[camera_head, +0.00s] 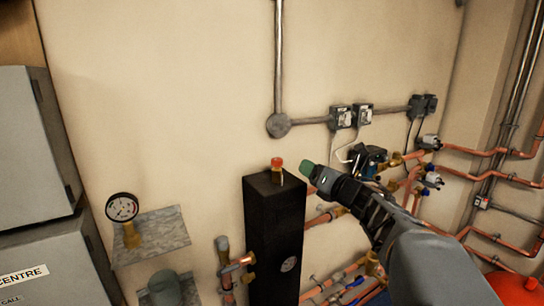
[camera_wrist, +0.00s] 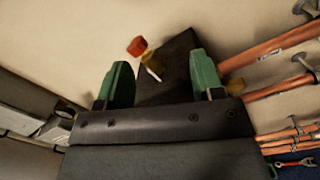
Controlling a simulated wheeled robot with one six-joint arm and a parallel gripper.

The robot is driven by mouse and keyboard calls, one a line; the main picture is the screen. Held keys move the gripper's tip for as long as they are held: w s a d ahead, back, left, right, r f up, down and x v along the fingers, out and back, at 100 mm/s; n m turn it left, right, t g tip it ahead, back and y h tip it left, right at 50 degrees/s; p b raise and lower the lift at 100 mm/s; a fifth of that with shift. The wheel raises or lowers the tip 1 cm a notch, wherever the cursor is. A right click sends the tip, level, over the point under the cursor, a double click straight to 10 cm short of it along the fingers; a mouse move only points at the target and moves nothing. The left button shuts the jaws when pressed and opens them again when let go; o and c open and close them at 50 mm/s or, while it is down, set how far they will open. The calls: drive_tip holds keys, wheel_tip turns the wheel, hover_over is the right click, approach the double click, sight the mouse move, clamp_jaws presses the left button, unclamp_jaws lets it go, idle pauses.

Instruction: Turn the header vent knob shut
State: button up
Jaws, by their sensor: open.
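The header vent knob (camera_head: 277,164) is a small red cap on a brass fitting. It stands upright on top of the black header (camera_head: 272,215), near the picture's middle in the head view. In the wrist view the red knob (camera_wrist: 137,46) and its brass stem show beyond and between my fingertips. My gripper (camera_head: 306,168) has green fingertips and is just right of the knob in the head view, at about its height. In the wrist view my gripper (camera_wrist: 161,75) is open, with nothing between the fingers. A gap shows between the fingers and the knob.
A gauge (camera_head: 122,207) on a brass fitting stands on a grey shelf (camera_head: 150,238) at left. Grey cabinets (camera_head: 35,150) fill the left edge. Copper pipes (camera_head: 480,150) and valves run along the right. A red vessel (camera_head: 518,288) is at lower right.

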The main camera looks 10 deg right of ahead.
sight(277, 162)
drive_tip(key=w+a+n+g+y+p, duration=0.1)
drive_tip(key=w+a+n, duration=0.2)
drive_tip(key=w+a+n+g+y+p, duration=0.1)
drive_tip(key=w+a+n+y+p, duration=0.1)
drive_tip(key=w+a+n, duration=0.1)
drive_tip(key=w+a+n+g+y+p, duration=0.1)
drive_tip(key=w+a+n+y+p, duration=0.1)
drive_tip(key=w+a+n, duration=0.1)
drive_tip(key=shift+w+a, duration=0.15)
drive_tip(key=shift+w, duration=0.2)
drive_tip(key=shift+c, duration=0.2)
drive_tip(key=c, duration=0.9)
